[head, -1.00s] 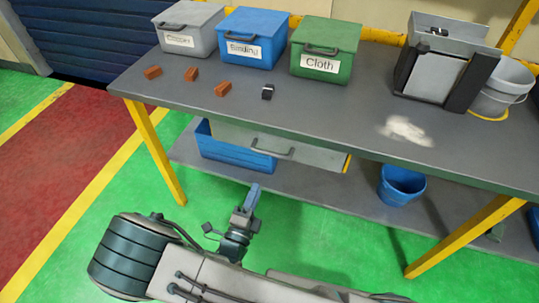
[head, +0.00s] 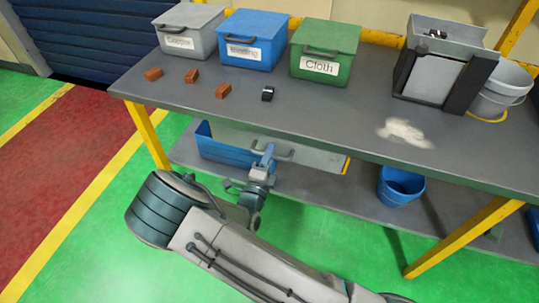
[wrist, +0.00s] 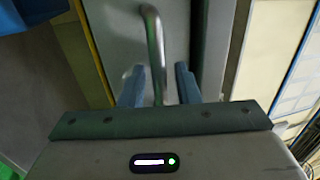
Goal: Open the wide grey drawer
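The wide grey drawer (head: 315,156) hangs under the tabletop, and its front also shows in the wrist view (wrist: 118,40). Its metal bar handle (wrist: 154,45) runs up the middle of the wrist view; it also shows in the head view (head: 284,155). My gripper (wrist: 160,82) is at the handle, with one blue finger on each side of the bar. There are gaps between the fingers and the bar, so it is open. In the head view my gripper (head: 264,160) is at the left end of the handle. The drawer looks shut.
A blue bin (head: 215,150) is on the lower shelf left of my gripper, and a blue bucket (head: 398,184) stands on it to the right. The table (head: 330,115) overhangs the drawer. Green floor in front is clear.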

